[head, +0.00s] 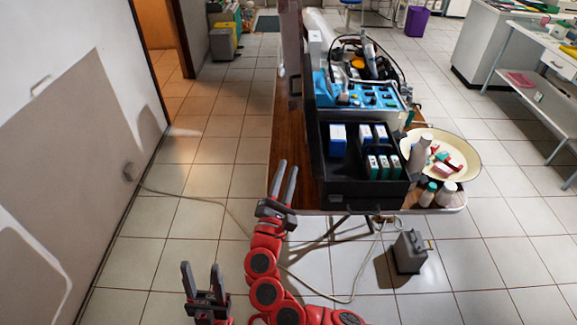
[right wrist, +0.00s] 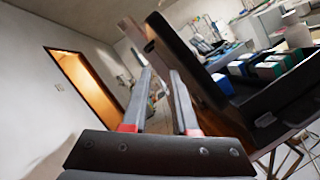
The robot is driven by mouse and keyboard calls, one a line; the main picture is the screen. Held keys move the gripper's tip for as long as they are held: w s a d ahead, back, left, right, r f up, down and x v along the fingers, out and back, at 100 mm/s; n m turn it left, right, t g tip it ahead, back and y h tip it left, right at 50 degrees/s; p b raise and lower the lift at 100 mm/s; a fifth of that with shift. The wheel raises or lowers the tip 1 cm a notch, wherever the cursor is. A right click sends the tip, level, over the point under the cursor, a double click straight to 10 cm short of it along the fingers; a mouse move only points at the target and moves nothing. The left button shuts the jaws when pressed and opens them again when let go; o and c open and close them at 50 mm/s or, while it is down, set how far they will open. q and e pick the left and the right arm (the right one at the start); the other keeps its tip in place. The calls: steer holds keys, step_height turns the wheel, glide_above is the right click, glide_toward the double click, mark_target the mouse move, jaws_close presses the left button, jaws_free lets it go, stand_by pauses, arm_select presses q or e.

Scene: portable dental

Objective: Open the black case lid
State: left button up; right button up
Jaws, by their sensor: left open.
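The black case (head: 343,192) stands on the table with its inside showing. Its lid (head: 296,75) is raised, standing upright along the case's left side, and appears as a tilted dark panel in the right wrist view (right wrist: 186,55). My right gripper (head: 284,168) is open and empty, left of the case near the table's front left edge. In the right wrist view, its fingers (right wrist: 160,75) are apart, with the lid behind and to the right. My left gripper (head: 201,268) is open and empty over the floor, lower left, away from the case.
Blue-and-white and green boxes (head: 378,165) sit in the case. A blue device (head: 360,95) with cables stands behind it. A cream tray (head: 462,172) and small bottles (head: 446,193) are on the right. A grey box (head: 410,252) stands on the floor. Floor at left is mostly clear.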

steer(key=b+v, duration=0.2)
steer(key=v, duration=0.5)
steer(key=shift+s+d+f, duration=0.2)
steer(key=shift+s, duration=0.05)
stand_by(0.6)
